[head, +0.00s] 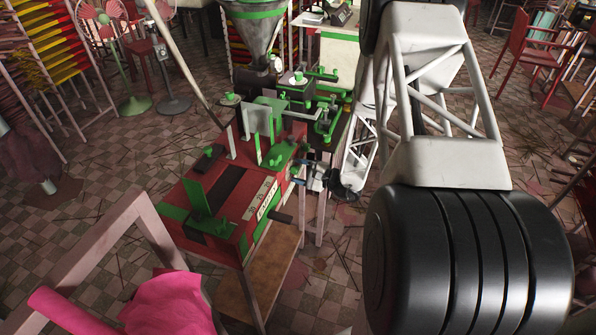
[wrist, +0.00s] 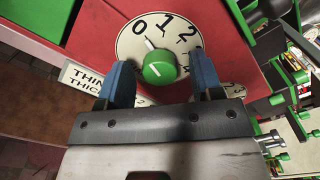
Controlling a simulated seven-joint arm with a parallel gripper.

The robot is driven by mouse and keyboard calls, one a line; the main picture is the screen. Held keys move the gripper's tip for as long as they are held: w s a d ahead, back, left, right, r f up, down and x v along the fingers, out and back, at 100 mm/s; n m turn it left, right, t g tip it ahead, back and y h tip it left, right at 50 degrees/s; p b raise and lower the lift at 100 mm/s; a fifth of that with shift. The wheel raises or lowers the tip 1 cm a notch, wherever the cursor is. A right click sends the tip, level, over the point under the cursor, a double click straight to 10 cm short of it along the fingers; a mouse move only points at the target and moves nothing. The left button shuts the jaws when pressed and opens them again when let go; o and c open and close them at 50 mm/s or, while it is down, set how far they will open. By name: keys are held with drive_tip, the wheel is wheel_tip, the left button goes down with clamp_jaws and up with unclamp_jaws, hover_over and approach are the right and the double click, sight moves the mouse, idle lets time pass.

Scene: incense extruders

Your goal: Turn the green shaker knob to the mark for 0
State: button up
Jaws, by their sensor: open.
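The green shaker knob (wrist: 160,68) sits on a round white dial (wrist: 130,45) on a red panel. The numerals 0, 1 and 2 show along the dial's top, with 1 near the middle. A pale pointer mark at the knob's top edge leans up and left, seemingly between 0 and 1, closer to 0. My gripper (wrist: 160,62) is open, with one blue finger on each side of the knob and gaps between. The fingers and palm hide the lower dial. In the head view, my gripper (head: 316,178) is at the machine's right side; the knob is too small to make out.
The red and green machine (head: 222,172) stands on a table with a lower wooden shelf (head: 262,275). A label plate (wrist: 82,78) is left of the dial. Green fittings (wrist: 285,100) stick out to the right. A metal hopper (head: 254,35) rises behind.

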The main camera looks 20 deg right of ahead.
drive_tip(key=v, duration=0.7)
idle(0.3)
drive_tip(key=shift+s+d, duration=0.1)
drive_tip(key=shift+s, duration=0.05)
idle(0.3)
drive_tip(key=s+a+r+n+g+h, duration=0.1)
drive_tip(key=s+a+r+n+g, duration=0.4)
drive_tip(key=a+r, duration=0.45)
drive_tip(key=s+a+r+n+g, duration=0.4)
drive_tip(key=a+r+g, duration=0.35)
drive_tip(key=r, duration=0.25)
drive_tip(key=s+a+r+n+t+h, duration=0.1)
drive_tip(key=s+r+n+h, duration=0.2)
drive_tip(key=s+r+h, duration=0.3)
drive_tip(key=s+a+r+n+t+h, duration=0.1)
drive_tip(key=s+r+n+h, duration=0.3)
drive_tip(key=s+r, duration=0.6)
drive_tip(key=shift+s+a+h, duration=0.75)
drive_tip(key=shift+s+h, duration=0.25)
drive_tip(key=shift+s, duration=1.25)
